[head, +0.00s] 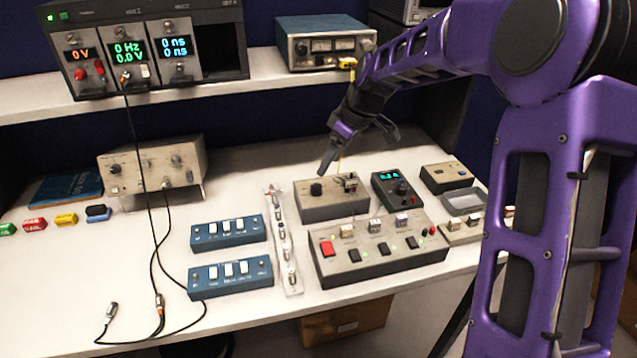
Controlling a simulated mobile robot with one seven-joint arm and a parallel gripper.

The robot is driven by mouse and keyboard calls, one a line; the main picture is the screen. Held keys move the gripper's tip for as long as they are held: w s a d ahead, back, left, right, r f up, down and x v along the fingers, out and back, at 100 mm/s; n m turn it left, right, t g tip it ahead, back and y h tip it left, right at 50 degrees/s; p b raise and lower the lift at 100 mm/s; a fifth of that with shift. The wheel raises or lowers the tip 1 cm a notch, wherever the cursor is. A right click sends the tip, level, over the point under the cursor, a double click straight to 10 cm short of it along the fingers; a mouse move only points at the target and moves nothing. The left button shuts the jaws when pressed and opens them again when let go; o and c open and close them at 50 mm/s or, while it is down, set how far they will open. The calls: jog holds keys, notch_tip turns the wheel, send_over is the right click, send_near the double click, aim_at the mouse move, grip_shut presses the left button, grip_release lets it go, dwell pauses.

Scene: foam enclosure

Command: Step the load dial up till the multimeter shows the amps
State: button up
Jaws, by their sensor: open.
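A grey-beige box (347,208) on the bench carries a black round dial (316,188) on its top left, which looks like the load dial. To its right lies a dark multimeter (397,190) with a small lit green display and a knob; the reading is too small to make out. My gripper (357,158) is open and empty above the back of the beige box. One finger points down just behind the dial, apparently apart from it; the other is up to the right. The dial's setting cannot be read.
A switch box (365,255) with a red button stands in front. Blue switch boxes (228,231) and a connector strip (283,245) lie to the left. A beige instrument (152,170) with dangling cables stands further left. The shelf (225,91) bears a display rack.

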aim_at(317, 186)
jog(key=x, duration=0.9)
grip_shut()
